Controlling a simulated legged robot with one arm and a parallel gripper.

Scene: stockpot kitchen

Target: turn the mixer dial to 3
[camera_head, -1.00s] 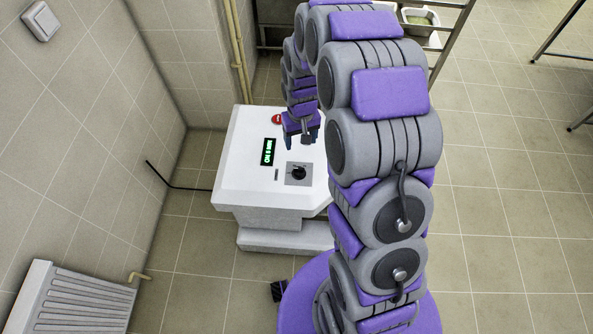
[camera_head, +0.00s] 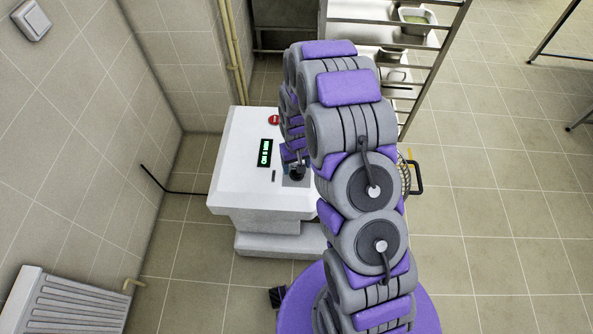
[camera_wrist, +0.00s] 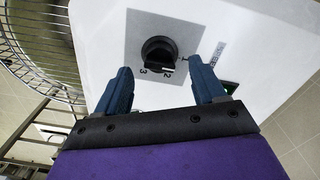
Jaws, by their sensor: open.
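The mixer dial (camera_wrist: 157,50) is a round black knob on a grey square plate marked 1, 2 and 3. A small white mark on its rim seems to sit by the 2. My gripper (camera_wrist: 160,66) is open, its two blue fingers on either side of the dial's near edge and not closed on it. I cannot tell whether they touch the dial. In the head view my gripper (camera_head: 292,160) is over the dial plate (camera_head: 291,182), partly hidden by my arm. The white mixer housing (camera_head: 235,170) carries a green-lit display (camera_head: 265,152).
A red button (camera_head: 273,120) is on the housing's far side. A wire guard (camera_wrist: 40,50) is at left in the wrist view. A metal rack (camera_head: 345,45) stands behind. A tiled wall and radiator (camera_head: 70,305) are at left; open floor is at right.

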